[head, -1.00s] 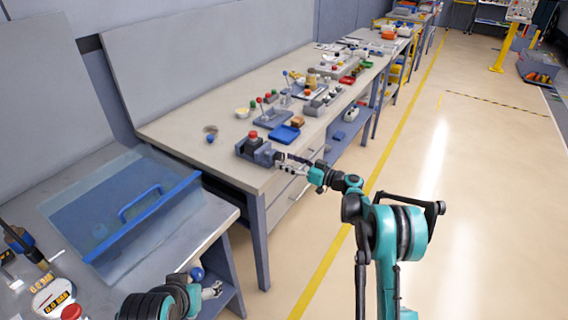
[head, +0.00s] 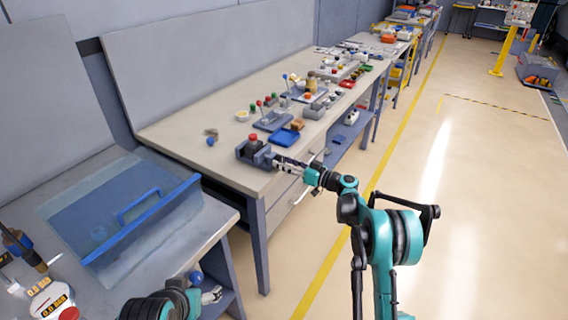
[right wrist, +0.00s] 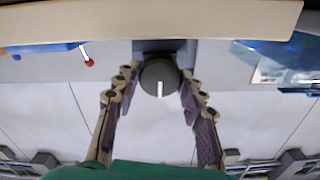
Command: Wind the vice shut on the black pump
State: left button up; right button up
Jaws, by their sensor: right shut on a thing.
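The grey vice (head: 250,157) sits at the near front corner of the long workbench. The black pump (head: 253,146) with a red cap (head: 253,137) stands upright in it; I cannot tell from here whether the jaws touch it. My right gripper (head: 277,160) is at the vice's front end, reaching over the bench edge. In the right wrist view, a round dark knob (right wrist: 160,78) with a white line pointing down lies between the fingertips of my right gripper (right wrist: 160,84), which is shut on it. My left gripper (head: 212,295) is low beside the near table; its opening is unclear.
A blue tray (head: 285,137) and a grey stand with coloured knobs (head: 272,121) are behind the vice. A round bowl (head: 242,116) and a small blue ball (head: 210,141) lie left of them. A clear blue-edged cover (head: 120,205) lies on the near table. Floor to the right is free.

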jog(key=m, duration=0.6)
dwell(0.3)
jog(key=shift+m, duration=0.4)
jog(key=o, duration=1.2)
jog(key=shift+c, duration=0.2)
jog(key=shift+d, duration=0.15)
jog(key=v, duration=1.1)
jog(key=shift+s+d, duration=0.25)
jog(key=shift+d, duration=0.05)
